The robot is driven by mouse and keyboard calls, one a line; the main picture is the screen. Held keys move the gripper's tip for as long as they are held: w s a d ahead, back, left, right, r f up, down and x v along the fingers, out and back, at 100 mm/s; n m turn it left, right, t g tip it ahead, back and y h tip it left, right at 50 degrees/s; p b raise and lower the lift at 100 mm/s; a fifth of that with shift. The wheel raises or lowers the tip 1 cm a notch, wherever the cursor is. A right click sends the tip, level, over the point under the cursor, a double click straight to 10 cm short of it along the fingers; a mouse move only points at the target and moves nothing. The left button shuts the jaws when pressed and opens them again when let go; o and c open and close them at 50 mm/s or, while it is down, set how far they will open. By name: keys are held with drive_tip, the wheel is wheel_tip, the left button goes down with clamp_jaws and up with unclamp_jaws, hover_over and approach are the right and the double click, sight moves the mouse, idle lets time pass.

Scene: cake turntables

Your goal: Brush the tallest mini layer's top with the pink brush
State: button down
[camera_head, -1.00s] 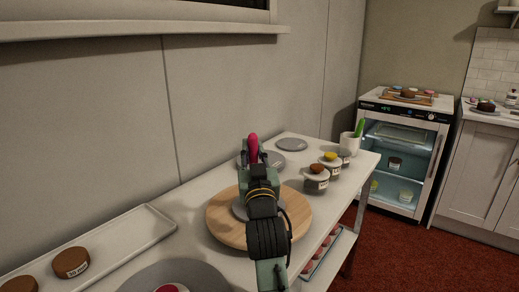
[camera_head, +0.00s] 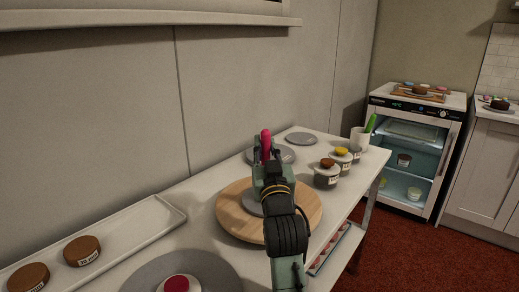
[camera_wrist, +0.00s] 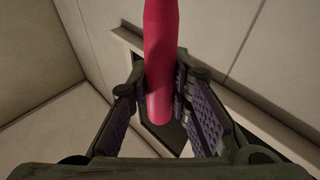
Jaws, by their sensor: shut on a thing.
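My gripper (camera_head: 264,160) is shut on the pink brush (camera_head: 266,138), above the wooden board. In the wrist view the brush (camera_wrist: 160,60) stands between the two finger pads; its bristles cannot be made out. Two brown mini layers with white labels, one nearer (camera_head: 29,278) and one farther (camera_head: 82,250), sit on the white tray (camera_head: 150,222) at left. The label sizes are too small to read surely. A red-topped round piece (camera_head: 177,284) sits on a grey turntable (camera_head: 225,272) at the bottom edge, partly cut off.
A round wooden board (camera_head: 232,218) lies under my arm, bearing a grey disc. Grey discs (camera_head: 301,139) lie behind. Small pots with brown (camera_head: 326,176) and yellow tops stand at right, by a white cup (camera_head: 358,138) holding a green-handled item. A glass-door fridge (camera_head: 415,150) stands beyond.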

drive_tip(key=shift+w+d+f, duration=0.1)
drive_tip(key=shift+d+f, duration=0.05)
drive_tip(key=shift+d, duration=0.1)
drive_tip(key=shift+r+p, duration=0.4)
drive_tip(key=shift+r, duration=0.05)
wheel_tip(320, 180, up, 7)
drive_tip(key=p, duration=0.5)
drive_tip(key=shift+f, duration=0.3)
drive_tip(key=shift+d, duration=0.1)
